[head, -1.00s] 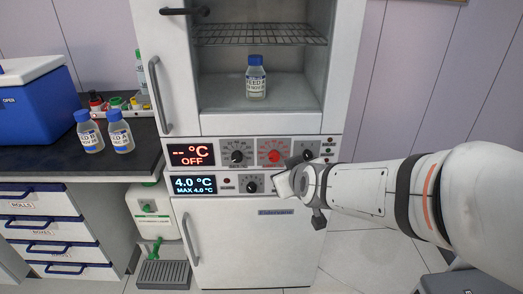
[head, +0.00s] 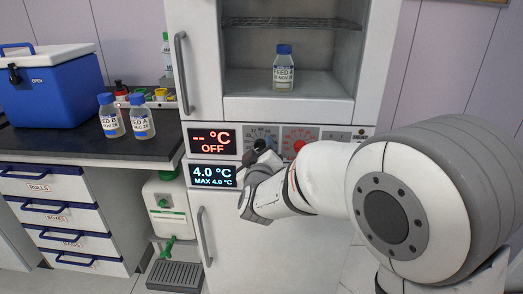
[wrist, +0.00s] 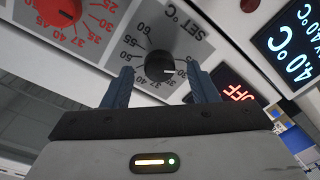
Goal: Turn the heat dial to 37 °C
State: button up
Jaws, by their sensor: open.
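The heat dial is a black round knob (wrist: 158,65) on a grey plate marked "SET °C", with a printed scale running up to 60. Its white mark points to the lower right in the wrist view, near the 30; the exact value is hard to read. My gripper (wrist: 161,86) is open, its two blue fingers on either side of the dial's lower part in that view, with no clear contact. The upper display (head: 212,140) reads "-- °C OFF".
A red dial (wrist: 62,8) sits beside the heat dial; it also shows in the head view (head: 298,138). A lower display (head: 212,175) reads 4.0 °C. A blue-capped bottle (head: 283,72) stands in the open compartment above. The counter at left holds two bottles and a blue cooler (head: 60,90).

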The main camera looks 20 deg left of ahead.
jog(key=shift+x, duration=0.85)
jog(key=shift+c, duration=0.4)
